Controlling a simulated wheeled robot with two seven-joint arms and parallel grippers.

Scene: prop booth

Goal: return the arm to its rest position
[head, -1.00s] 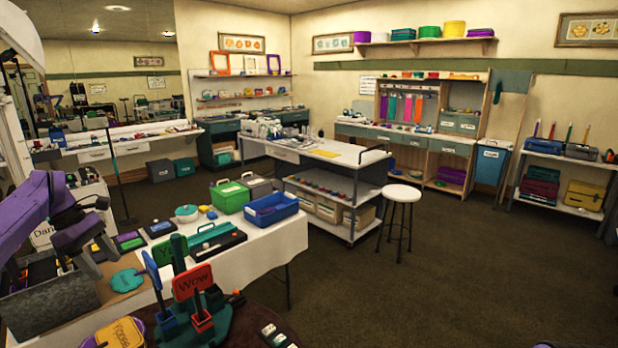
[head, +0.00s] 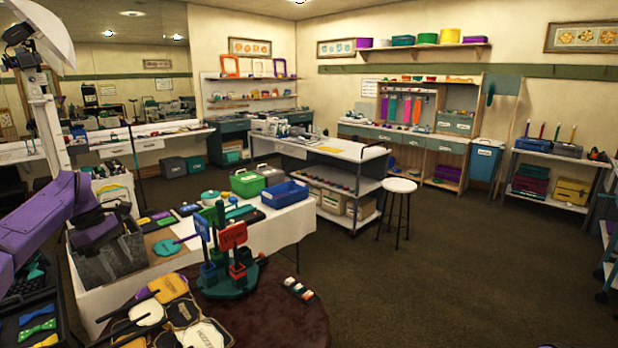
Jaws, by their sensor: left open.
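My left arm (head: 45,225), purple with dark joints, comes in from the left edge. My left gripper (head: 118,232) is open, its dark fingers in front of the grey box (head: 95,262) at the near left end of the white-covered table. I see nothing between the fingers, and whether they touch the box cannot be told. A teal paddle-shaped piece (head: 168,247) lies on the table just right of the box.
A green stand with red and blue signs (head: 230,285) is on a round brown table (head: 300,318), beside several paddle signs (head: 185,312). A black tray of bow ties (head: 35,308) is at lower left. A white stool (head: 399,186) stands mid-room. The brown floor (head: 440,275) at right is open.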

